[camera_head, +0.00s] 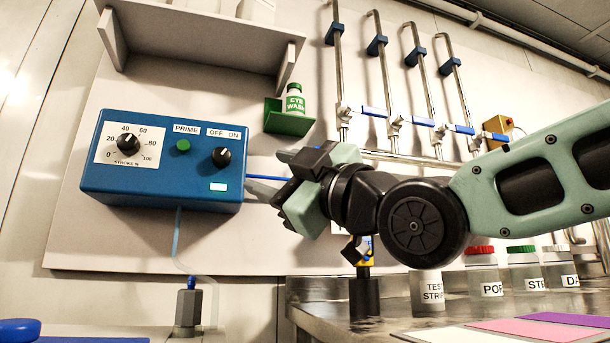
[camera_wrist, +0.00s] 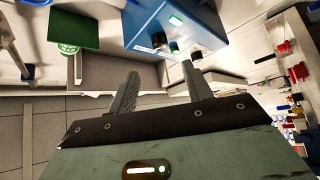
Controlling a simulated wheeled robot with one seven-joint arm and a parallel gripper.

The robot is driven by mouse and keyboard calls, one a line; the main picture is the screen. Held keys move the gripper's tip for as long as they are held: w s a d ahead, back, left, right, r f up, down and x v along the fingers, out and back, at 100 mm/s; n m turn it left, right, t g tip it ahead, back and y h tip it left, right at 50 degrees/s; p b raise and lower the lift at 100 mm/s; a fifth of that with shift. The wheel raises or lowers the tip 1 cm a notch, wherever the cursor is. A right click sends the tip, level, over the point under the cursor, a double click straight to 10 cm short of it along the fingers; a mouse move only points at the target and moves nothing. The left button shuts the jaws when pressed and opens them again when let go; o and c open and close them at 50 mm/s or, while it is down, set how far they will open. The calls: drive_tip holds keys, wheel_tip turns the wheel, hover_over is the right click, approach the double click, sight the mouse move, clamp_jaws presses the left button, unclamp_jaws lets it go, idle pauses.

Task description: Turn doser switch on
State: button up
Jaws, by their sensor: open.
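The doser is a blue box (camera_head: 165,195) on the wall panel at the left in the head view. Its switch is a black knob (camera_head: 221,157) under an OFF ON label, with a pale mark toward its upper right. A small lit indicator (camera_head: 218,187) glows below it. My gripper (camera_head: 262,172) is open and empty, just right of the box and apart from the switch. In the wrist view the doser (camera_wrist: 205,22) is above my open fingers (camera_wrist: 160,70), and the switch knob (camera_wrist: 159,40) shows beyond the gap between them.
A stroke dial (camera_head: 128,143) and green PRIME button (camera_head: 183,146) share the box front. A green bracket (camera_head: 286,121) with an eye wash bottle (camera_head: 294,100) is above my gripper. A shelf (camera_head: 200,32) overhangs the box. Pipes with blue-handled valves (camera_head: 372,111) are to the right.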

drive_tip(key=shift+p+v, duration=1.45)
drive_tip(key=shift+v, duration=1.3)
